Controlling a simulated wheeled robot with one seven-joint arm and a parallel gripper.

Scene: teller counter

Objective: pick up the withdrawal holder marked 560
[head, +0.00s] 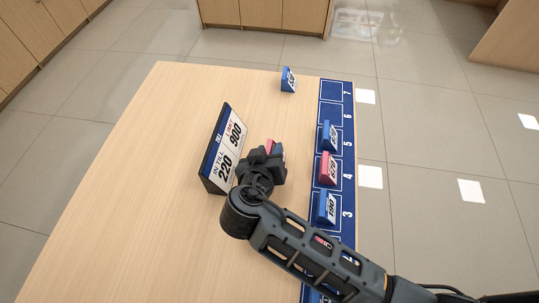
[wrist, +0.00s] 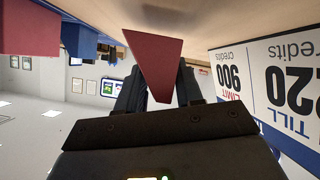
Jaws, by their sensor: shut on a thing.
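My gripper (head: 266,160) is shut on a red wedge-shaped holder (head: 279,149), just right of the till sign over the table. In the wrist view the red holder (wrist: 152,58) sits between the two fingers, its triangular end toward the camera. Its number faces away or is covered, so I cannot tell whether it is the 560 one. A blue holder (head: 288,80) stands alone at the far end of the table; its number is too small to read surely.
A blue numbered strip (head: 336,92) runs along the table's right edge. On it stand a blue holder (head: 328,136), a red holder (head: 327,170) and another blue holder (head: 326,208). The table's left side is clear.

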